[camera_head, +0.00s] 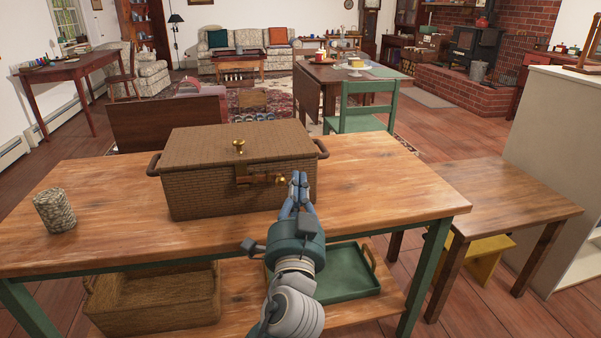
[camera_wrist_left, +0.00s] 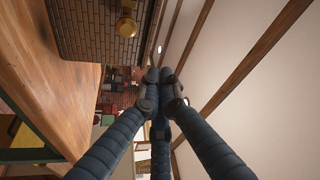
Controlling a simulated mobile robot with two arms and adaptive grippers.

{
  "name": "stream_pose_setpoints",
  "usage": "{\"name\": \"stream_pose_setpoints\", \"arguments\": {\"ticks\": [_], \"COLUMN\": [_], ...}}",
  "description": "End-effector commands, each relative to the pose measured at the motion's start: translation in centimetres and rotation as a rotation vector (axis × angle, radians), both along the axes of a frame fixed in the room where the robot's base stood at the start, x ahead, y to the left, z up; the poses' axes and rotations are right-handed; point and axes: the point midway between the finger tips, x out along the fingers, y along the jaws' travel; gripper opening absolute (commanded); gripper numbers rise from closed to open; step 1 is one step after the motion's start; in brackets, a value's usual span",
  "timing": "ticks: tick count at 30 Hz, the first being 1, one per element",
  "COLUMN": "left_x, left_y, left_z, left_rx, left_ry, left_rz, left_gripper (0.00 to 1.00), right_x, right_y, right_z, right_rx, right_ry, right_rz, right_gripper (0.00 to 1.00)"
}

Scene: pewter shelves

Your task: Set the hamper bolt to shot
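The brown wicker hamper (camera_head: 215,192) stands lid down on the wooden table, with a brass knob (camera_head: 239,146) on its lid. A reddish-brown bolt (camera_head: 260,180) with a brass knob (camera_head: 281,181) lies level across its front, right of centre. I cannot tell whether the bolt is shot. My left gripper (camera_head: 299,180) is just right of the brass bolt knob, with its fingertips drawn together and nothing between them. In the left wrist view, the hamper (camera_wrist_left: 100,40) and a brass knob (camera_wrist_left: 125,27) are left of the closed fingertips (camera_wrist_left: 160,76). My right gripper is out of view.
The table (camera_head: 380,195) is clear right of the hamper. A grey woven cup (camera_head: 55,211) stands at its left. A wicker basket (camera_head: 150,305) and a green tray (camera_head: 350,275) rest on the shelf below. A lower side table (camera_head: 500,195) stands at right, a green chair (camera_head: 362,110) behind.

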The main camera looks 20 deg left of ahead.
Motion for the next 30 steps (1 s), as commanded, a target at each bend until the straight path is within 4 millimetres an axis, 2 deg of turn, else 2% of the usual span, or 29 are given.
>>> {"name": "stream_pose_setpoints", "arguments": {"ticks": [3, 9, 30], "left_x": [-2.1, -4.1, -4.5], "left_y": [-0.9, -1.6, -1.7], "left_z": [-0.8, -1.1, -1.1], "left_rx": [-0.003, -0.002, -0.001], "left_ry": [0.002, 0.000, -0.001], "left_rz": [-0.002, -0.001, -0.001], "left_gripper": [0.00, 0.00, 0.00], "right_x": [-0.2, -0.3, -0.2], "right_y": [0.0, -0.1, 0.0], "right_z": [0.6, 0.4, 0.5], "right_rx": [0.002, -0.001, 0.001], "right_ry": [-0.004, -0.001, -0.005], "right_rz": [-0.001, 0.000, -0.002], "right_gripper": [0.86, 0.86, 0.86]}}
